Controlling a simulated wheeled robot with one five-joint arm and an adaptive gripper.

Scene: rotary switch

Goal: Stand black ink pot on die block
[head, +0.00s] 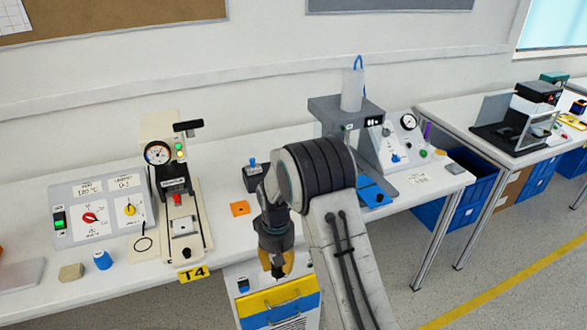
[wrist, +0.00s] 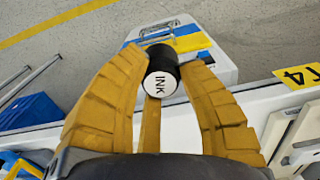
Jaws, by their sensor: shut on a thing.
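The black ink pot (wrist: 163,70) is a dark cylinder with a white end marked INK, in the upper middle of the wrist view. My gripper (wrist: 160,75) is shut on it, with its yellow fingers around its sides. In the head view my gripper (head: 277,268) points down in front of the bench edge, above the blue and yellow cabinet. No block is labelled as the die block. A pale block (head: 183,227) on the press bed and a tan block (head: 71,272) at the front left are possible candidates, and I cannot tell which.
The white bench (head: 225,230) carries the lever press (head: 170,185) with a gauge, a switch panel (head: 95,212), a blue pot (head: 102,260) and an orange piece (head: 239,208). A grey stand (head: 340,108) is at right. The cabinet (head: 278,300) lies below my gripper.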

